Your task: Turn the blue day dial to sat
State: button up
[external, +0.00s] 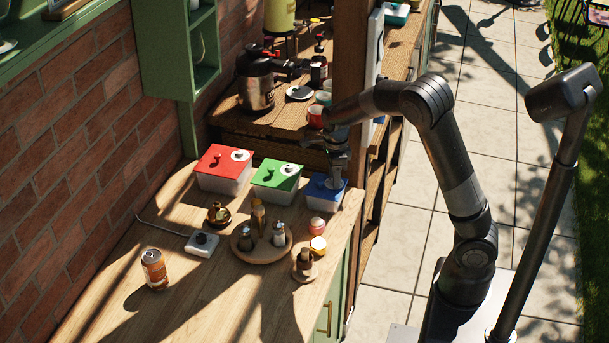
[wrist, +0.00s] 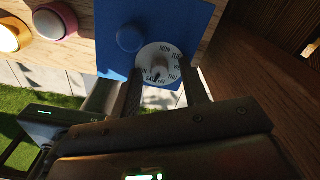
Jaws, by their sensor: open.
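The blue-lidded box (external: 322,194) stands at the right end of a row of lidded boxes on the counter. In the wrist view its blue lid (wrist: 118,20) carries a round blue knob (wrist: 130,39) and a white day dial (wrist: 152,50). MON is readable at the dial's top and SAT at its lower left; a small dark mark shows near the lower edge, but its exact setting is unclear. My gripper (external: 335,178) is above the box's right part. In the wrist view its open fingers (wrist: 163,88) lie either side of the dial, with nothing held; contact cannot be told.
A green-lidded box (external: 277,175) and a red-lidded box (external: 222,160) stand left of the blue one. A pink-lidded jar (external: 317,226) and a round tray (external: 238,246) with shakers are in front. A wooden post (external: 348,60) rises behind my gripper.

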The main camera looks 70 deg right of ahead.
notch_tip(320, 180, up, 11)
dwell(0.4)
jog(key=shift+f, duration=0.1)
dwell(0.3)
